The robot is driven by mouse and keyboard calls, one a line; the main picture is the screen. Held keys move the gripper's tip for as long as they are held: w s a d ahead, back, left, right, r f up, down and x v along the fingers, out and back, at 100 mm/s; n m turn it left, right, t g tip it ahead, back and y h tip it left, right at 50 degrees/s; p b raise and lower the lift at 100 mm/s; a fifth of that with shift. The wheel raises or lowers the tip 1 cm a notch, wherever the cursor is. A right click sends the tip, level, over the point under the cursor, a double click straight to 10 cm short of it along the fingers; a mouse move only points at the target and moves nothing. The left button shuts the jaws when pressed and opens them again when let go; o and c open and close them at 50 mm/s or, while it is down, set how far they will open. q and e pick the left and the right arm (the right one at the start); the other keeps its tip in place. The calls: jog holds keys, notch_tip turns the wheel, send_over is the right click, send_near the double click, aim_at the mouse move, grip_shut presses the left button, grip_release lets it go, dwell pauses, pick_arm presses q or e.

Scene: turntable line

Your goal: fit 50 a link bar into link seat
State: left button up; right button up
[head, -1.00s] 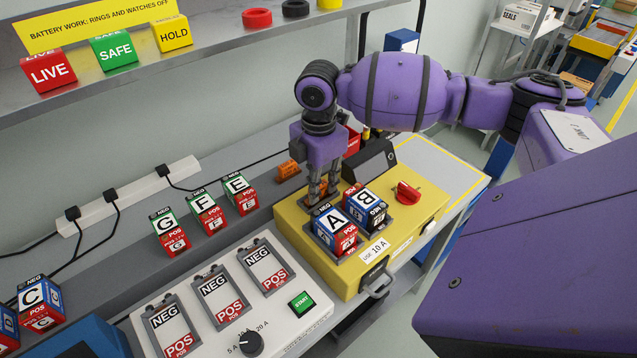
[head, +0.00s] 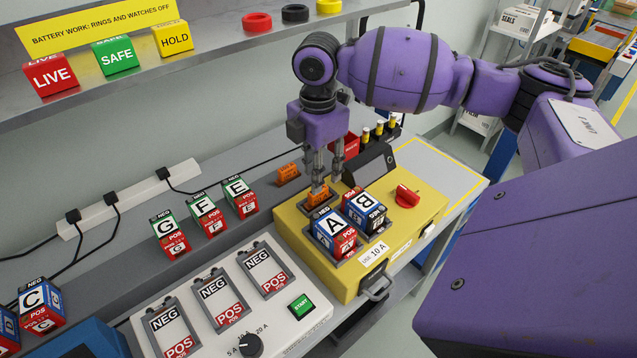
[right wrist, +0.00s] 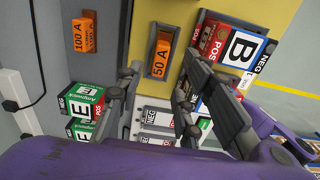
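The orange 50 A link bar (head: 318,196) lies in the dark-framed link seat (head: 306,208) on the yellow box's top, behind blocks A and B. In the right wrist view the 50 A bar (right wrist: 159,58) sits inside the dark seat frame (right wrist: 152,79), its label facing up. I cannot tell whether it is fully down. My right gripper (head: 328,182) is above the bar, fingers pointing down. In the wrist view its fingers (right wrist: 164,75) are spread, with the bar between and beyond them and nothing held. My left gripper is not in view.
A 100 A bar (head: 289,173) stands on the grey ledge behind. Block A (head: 335,232), block B (head: 364,209) and a red knob (head: 407,196) are on the yellow box (head: 430,205). Blocks E, F and G line the ledge to the left. A shelf (head: 110,80) overhangs the bench.

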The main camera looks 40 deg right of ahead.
notch_tip(320, 180, up, 7)
jog(key=shift+f, duration=0.2)
jog(key=shift+s+f, duration=0.1)
dwell(0.8)
